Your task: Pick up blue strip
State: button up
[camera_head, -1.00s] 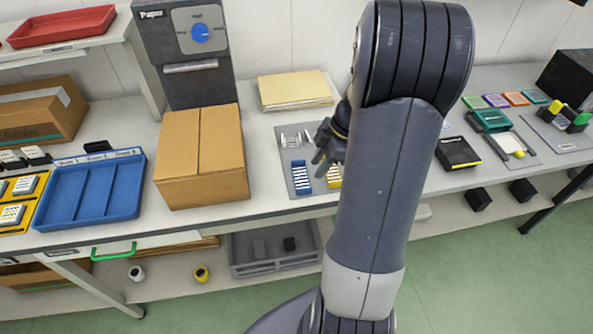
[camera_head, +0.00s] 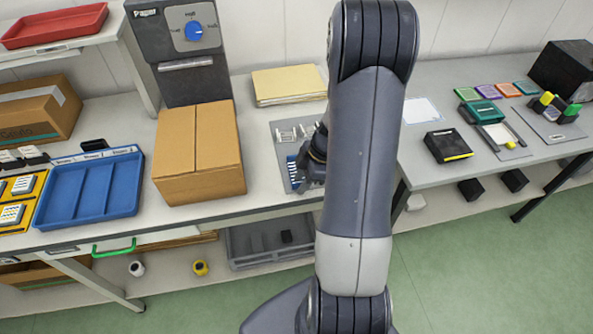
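The blue strip (camera_head: 292,172), with white marks on it, lies on the grey mat (camera_head: 286,148) at the front middle of the bench. Only its left part shows; my gripper (camera_head: 308,181) covers the rest. My gripper is low over the mat, at the right side of the blue strip. Its fingers are small, dark and partly behind my arm, so I cannot tell whether they are open or touch the strip.
White pieces (camera_head: 293,134) stand at the back of the mat. A brown box (camera_head: 200,155) is left of it, with a blue tray (camera_head: 88,190) farther left. Yellow folders (camera_head: 288,86) lie behind. A black box (camera_head: 447,146) is to the right.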

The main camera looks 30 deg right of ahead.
jog(key=shift+c, duration=0.2)
grip_shut()
jog(key=shift+r, duration=0.1)
